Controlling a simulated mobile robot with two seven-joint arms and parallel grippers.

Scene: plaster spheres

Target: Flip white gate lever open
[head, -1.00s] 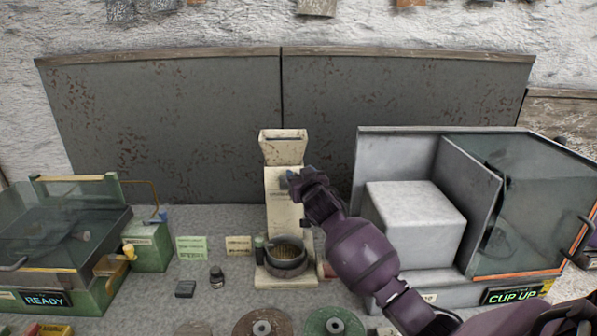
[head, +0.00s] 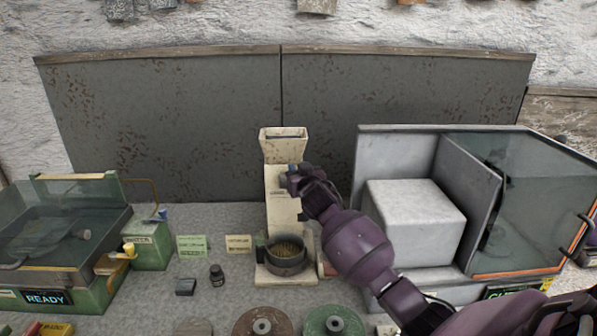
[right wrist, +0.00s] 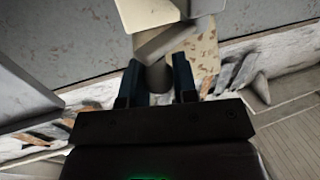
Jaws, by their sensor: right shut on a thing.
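The cream-white dispenser tower (head: 285,215) stands upright at the middle of the bench, with a flared hopper on top. My right gripper (head: 289,180) is at the front of the tower, below the hopper, and covers the lever there in the head view. The lever's exact angle is hard to tell. My left gripper is not in view.
A dark round bowl (head: 286,256) sits at the tower's foot. A glass-fronted cabinet with a white block (head: 415,222) stands close on the right, behind my right arm. A green-framed glass case (head: 62,235) with a READY sign is at left.

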